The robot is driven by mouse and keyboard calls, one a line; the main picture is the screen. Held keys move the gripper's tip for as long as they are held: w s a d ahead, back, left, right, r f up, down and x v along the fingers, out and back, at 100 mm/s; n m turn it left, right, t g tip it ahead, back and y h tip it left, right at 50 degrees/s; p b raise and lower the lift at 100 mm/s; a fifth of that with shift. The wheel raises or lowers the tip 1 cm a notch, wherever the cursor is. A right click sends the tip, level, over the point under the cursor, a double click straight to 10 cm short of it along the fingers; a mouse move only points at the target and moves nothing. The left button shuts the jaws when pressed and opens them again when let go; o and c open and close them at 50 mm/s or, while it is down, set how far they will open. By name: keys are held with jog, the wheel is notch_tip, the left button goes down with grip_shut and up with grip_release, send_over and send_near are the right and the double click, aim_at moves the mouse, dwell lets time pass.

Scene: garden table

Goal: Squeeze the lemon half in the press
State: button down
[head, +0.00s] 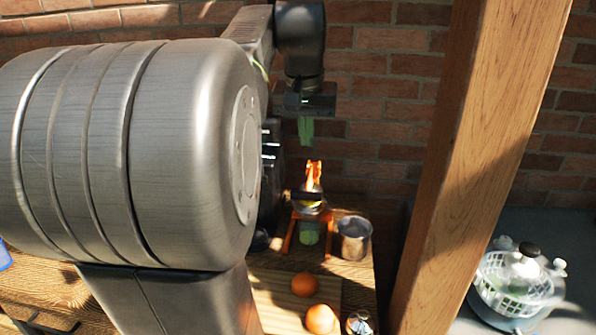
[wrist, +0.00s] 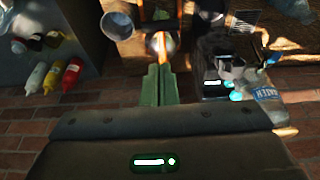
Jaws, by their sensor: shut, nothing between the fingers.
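The press (head: 310,213) stands on the wooden table, with orange legs, a dark handle and a bright orange, flame-like upright patch above it. A small yellow patch shows at its bowl; I cannot tell if it is the lemon half. Something green shows low between the legs. My gripper (head: 306,136), with green fingers, is shut and empty, pointing down above the press and apart from it. In the wrist view my gripper (wrist: 161,70) has its fingers together just short of the press (wrist: 160,44), partly hiding it.
A metal cup (head: 354,238) stands right of the press. Two oranges (head: 304,284) lie on a cutting board (head: 270,300). A wooden post (head: 480,150) rises at right, a brick wall behind. The wrist view shows a clear bottle (wrist: 267,100) and sauce bottles (wrist: 71,74).

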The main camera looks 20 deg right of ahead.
aim_at(307, 191)
jog(key=x, duration=0.8)
jog(key=s+x, duration=0.1)
jog(key=x, duration=0.4)
jog(key=shift+a+f+p, duration=0.2)
jog(key=shift+a+p, duration=0.05)
jog(key=shift+p, duration=0.05)
